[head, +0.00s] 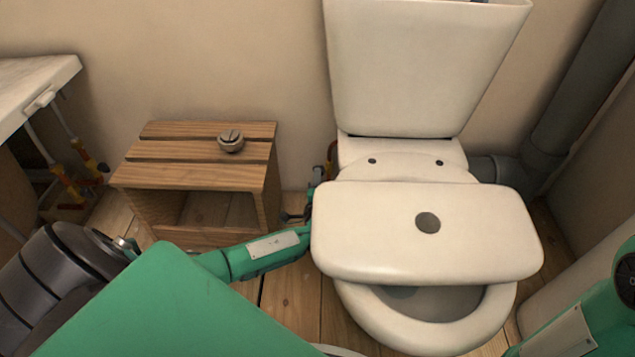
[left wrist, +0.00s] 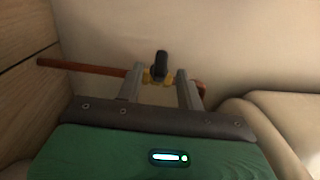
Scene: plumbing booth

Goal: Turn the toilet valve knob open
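The toilet valve shows in the left wrist view as a black knob (left wrist: 161,64) on a yellow brass body (left wrist: 154,78), fed by a copper pipe (left wrist: 85,66) along the wall. My left gripper (left wrist: 159,84) is open, its two grey fingers apart, one on each side of the valve. The knob appears between and beyond the fingertips, with gaps on both sides; exact depth is hard to tell. In the head view my left gripper (head: 309,200) reaches low beside the toilet (head: 405,325), where the valve is mostly hidden. Only part of my right arm shows at lower right; its gripper is out of view.
The tank lid (head: 370,235) lies across the toilet bowl, close to my left gripper. The toilet tank (head: 425,70) stands open behind it. A wooden stool (head: 200,175) with a small metal part (head: 230,141) on it stands left. A sink (head: 35,85) is at far left.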

